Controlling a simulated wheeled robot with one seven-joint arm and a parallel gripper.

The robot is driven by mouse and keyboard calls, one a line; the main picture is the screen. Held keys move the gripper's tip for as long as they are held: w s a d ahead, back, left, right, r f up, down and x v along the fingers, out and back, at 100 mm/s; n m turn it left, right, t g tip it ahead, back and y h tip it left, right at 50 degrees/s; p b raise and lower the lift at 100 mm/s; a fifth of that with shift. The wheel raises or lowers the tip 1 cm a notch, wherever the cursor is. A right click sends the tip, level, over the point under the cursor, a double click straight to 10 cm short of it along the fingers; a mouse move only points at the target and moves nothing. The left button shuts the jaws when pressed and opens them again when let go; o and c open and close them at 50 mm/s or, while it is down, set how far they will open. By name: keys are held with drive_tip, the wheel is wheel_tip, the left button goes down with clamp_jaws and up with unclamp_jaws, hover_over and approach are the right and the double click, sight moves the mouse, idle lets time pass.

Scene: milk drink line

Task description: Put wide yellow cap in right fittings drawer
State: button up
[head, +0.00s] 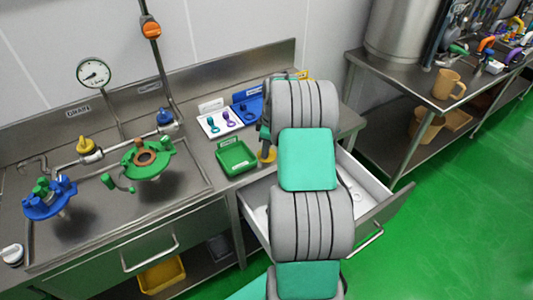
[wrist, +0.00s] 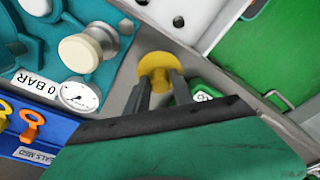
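The wide yellow cap (wrist: 157,62) has a broad round disc and shows at my fingertips in the wrist view. My gripper (wrist: 161,80) has one dark finger on each side of the cap's narrower part, with no clear gap, so it looks shut on it. In the head view a bit of the yellow cap (head: 267,155) shows beside my arm, at the counter's right end. Whether it touches the counter is unclear. My arm hides the gripper there. The right fittings drawer (head: 386,207) stands pulled out, right of and below the cap; my arm covers its middle.
A green tray (head: 236,158) lies close left of the cap. White (head: 217,124) and blue (head: 246,110) seal trays stand behind it. A teal unit with a gauge (wrist: 79,96) is near the gripper in the wrist view. Green floor (head: 440,215) is clear at right.

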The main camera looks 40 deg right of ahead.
clamp_jaws()
idle(0.5)
